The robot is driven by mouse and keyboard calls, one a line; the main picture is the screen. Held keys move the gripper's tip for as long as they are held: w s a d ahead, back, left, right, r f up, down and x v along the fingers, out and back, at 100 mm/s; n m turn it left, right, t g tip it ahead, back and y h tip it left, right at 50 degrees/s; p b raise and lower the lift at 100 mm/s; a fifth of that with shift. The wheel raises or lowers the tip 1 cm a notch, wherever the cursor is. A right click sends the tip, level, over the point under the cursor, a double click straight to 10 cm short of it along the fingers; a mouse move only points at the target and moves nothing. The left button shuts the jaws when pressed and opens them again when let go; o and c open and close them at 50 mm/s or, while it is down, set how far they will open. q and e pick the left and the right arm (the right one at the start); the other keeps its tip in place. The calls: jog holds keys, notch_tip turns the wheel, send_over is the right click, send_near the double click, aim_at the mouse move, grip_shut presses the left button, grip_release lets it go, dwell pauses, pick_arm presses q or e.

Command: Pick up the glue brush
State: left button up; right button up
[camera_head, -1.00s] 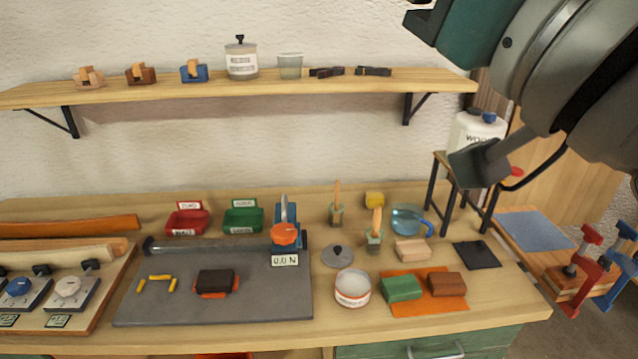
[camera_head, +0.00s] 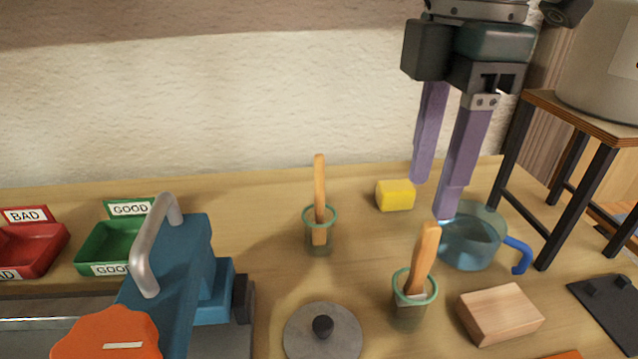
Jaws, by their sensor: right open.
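Two wooden-handled brushes stand in small green-rimmed glass jars on the bench. The back brush (camera_head: 319,190) leans slightly in its jar (camera_head: 319,237). The front brush (camera_head: 424,257) tilts to the right in its jar (camera_head: 409,312). Their lower ends are partly hidden by the jars, and I cannot tell which one is the glue brush. My right gripper (camera_head: 432,200) points down with its purple fingers apart and empty. In the picture it is above the front brush's handle and in front of the wall, not touching either brush. My left gripper is out of view.
Close to the right gripper are a yellow block (camera_head: 395,195) and a blue-handled glass jug (camera_head: 470,240). A wooden block (camera_head: 500,313), a round knobbed lid (camera_head: 322,335) and a black-legged stand (camera_head: 575,118) are around. A blue press (camera_head: 180,275) and red and green trays (camera_head: 108,246) stand left.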

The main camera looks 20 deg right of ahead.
aim_at(434, 224)
jog(key=f, duration=0.4)
jog(key=shift+s+d+f, duration=0.15)
jog(key=shift+s+f, duration=0.1)
jog(key=f, duration=0.2)
jog(key=d+f, duration=0.1)
jog(key=f, duration=0.1)
jog(key=shift+w+f+p, duration=0.1)
jog(key=shift+f+p, duration=0.15)
jog(key=shift+p, duration=0.1)
jog(key=shift+f, duration=0.45)
jog(key=shift+w, duration=0.1)
grip_shut()
